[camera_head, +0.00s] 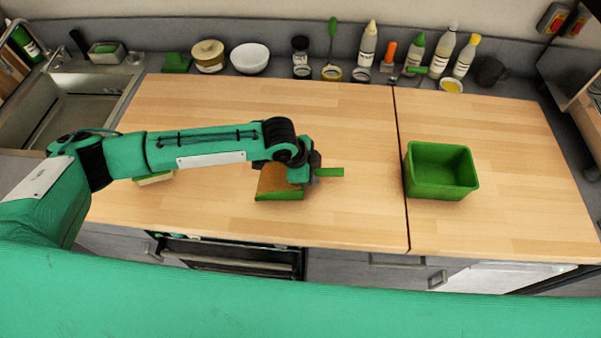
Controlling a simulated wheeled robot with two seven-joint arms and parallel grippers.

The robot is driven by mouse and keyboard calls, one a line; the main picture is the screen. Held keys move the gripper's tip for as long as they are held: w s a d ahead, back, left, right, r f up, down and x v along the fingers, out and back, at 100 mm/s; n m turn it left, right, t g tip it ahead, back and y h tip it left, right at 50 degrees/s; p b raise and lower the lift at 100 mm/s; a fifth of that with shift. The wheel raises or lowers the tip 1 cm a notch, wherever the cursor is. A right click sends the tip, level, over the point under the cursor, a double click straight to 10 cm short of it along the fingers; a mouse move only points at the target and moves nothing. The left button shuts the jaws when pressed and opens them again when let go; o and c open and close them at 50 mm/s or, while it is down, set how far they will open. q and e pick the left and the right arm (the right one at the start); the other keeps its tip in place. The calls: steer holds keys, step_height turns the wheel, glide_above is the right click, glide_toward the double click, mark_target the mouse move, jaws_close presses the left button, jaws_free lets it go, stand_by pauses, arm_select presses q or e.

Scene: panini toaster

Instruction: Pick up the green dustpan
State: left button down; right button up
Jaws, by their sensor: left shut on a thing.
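The green dustpan (280,196) is in the middle of the wooden counter, in front of my left arm. Its green front rim shows, with a brownish surface inside it. Its green handle (331,172) sticks out to the right past my fingers. My left gripper (312,172) is shut on the handle; the fingers are small and dark, and the grip is partly hidden by the wrist. I cannot tell whether the pan touches the counter. My right gripper is not in view.
A green open bin (441,171) stands to the right on the wooden counter (500,130). A pale item (153,179) is partly hidden under my left arm. Bottles, a white bowl (250,57) and jars line the back. A sink (85,100) is at the far left.

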arm_select(q)
steer(key=shift+r, duration=0.1)
step_height(320, 180, up, 20)
steer(key=b, duration=0.5)
steer(key=c, duration=2.1)
jaws_free()
jaws_close()
steer(key=shift+d, duration=0.1)
